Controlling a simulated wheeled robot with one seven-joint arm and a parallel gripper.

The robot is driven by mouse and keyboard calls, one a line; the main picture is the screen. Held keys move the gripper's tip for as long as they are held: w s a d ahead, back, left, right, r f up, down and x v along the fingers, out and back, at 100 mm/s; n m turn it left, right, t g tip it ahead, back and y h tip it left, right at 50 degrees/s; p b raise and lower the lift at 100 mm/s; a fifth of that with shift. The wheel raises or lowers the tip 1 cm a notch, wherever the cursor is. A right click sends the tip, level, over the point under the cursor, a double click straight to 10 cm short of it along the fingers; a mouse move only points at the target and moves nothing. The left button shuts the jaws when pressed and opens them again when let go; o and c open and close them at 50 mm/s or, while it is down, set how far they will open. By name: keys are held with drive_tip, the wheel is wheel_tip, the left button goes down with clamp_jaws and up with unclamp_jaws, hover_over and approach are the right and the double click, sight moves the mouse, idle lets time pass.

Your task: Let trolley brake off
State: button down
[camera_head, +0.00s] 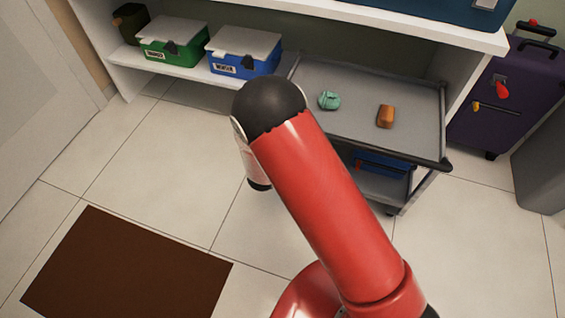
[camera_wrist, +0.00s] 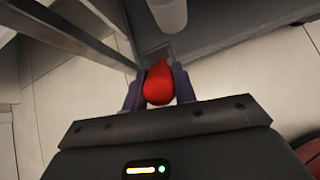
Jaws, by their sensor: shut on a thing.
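The trolley (camera_head: 360,95) is a grey cart with a flat top tray and dark rim, standing partly under the white shelf. In the wrist view my gripper (camera_wrist: 159,76) has its two dark fingers shut on a red rounded piece (camera_wrist: 159,88), which looks like the trolley's brake lever. Grey bars, seemingly of the trolley frame (camera_wrist: 75,38), run past at the upper left. In the head view my red arm covers the trolley's near left part, and the gripper and the red piece are hidden.
A green soft item (camera_head: 329,101) and an orange-brown block (camera_head: 386,116) lie on the trolley top. A blue box (camera_head: 380,165) sits on its lower shelf. Green (camera_head: 172,45) and blue (camera_head: 243,52) bins and a purple suitcase (camera_head: 508,92) stand nearby. Tiled floor at left is clear around a brown mat (camera_head: 125,265).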

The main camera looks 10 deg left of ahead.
drive_tip(key=shift+w+r+g, duration=0.15)
drive_tip(key=shift+w+g, duration=0.05)
drive_tip(key=shift+g, duration=0.2)
drive_tip(key=c, duration=1.1)
unclamp_jaws()
drive_tip(key=shift+p+v, duration=0.3)
drive_tip(key=shift+v, duration=3.55)
drive_tip(key=shift+c, duration=0.3)
